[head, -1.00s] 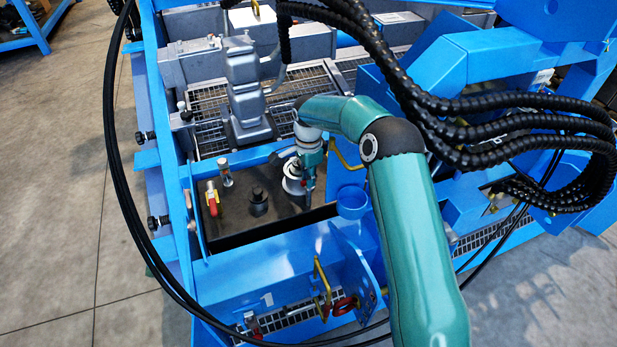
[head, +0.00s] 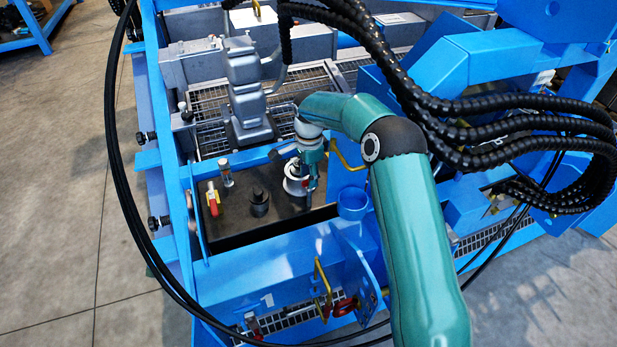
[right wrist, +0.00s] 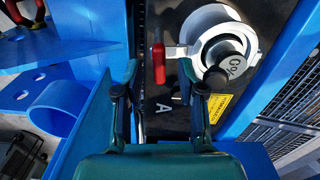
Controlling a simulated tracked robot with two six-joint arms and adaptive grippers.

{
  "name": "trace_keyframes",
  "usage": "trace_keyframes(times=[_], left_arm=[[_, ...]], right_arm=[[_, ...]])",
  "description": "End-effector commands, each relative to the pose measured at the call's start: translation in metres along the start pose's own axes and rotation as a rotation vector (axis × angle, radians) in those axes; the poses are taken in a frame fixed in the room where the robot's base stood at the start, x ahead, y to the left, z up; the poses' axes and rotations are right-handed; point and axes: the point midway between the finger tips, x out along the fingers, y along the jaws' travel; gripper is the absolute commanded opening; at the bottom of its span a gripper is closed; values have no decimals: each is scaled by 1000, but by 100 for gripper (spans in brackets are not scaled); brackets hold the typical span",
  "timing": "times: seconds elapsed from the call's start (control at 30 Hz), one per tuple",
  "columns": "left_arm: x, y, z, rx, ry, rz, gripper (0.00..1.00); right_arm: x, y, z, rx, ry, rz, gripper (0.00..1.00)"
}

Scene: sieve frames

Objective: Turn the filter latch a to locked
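The filter latch a is a red handle (right wrist: 158,62) next to a white round filter housing, with a white letter A below it on the dark panel. My right gripper (right wrist: 158,80) is open in the right wrist view, one finger on each side of the red handle in the picture. I see no contact, and I cannot tell how far the tips are from it. In the head view my right gripper (head: 308,180) points down over the dark panel and covers the latch. The white filter housing (right wrist: 222,45) carries a dark knob. My left gripper is not in view.
Another red handle (head: 212,198) and a black knob (head: 258,202) are on the dark panel (head: 235,227) to the left. Blue frame walls surround the panel. A blue ring bracket (head: 353,203) stands close to the right of my gripper. Black cables cross the view.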

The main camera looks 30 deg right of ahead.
Motion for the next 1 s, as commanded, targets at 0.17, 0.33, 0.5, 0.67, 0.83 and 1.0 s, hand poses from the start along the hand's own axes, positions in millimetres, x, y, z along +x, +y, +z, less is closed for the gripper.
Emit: trace_keyframes(times=[0.17,0.33,0.5,0.67,0.83,1.0], left_arm=[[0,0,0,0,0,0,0],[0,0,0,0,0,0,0],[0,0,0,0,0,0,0],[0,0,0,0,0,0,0],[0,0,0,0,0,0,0],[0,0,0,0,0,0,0]], right_arm=[[-33,-1,0,0,0,-6,40],[-68,-1,1,0,-1,-6,40],[-93,-1,1,0,-1,-4,40],[-105,-1,1,-1,-1,-2,40],[-107,0,1,-1,-1,-1,40],[-107,0,1,-3,-1,-1,40]])
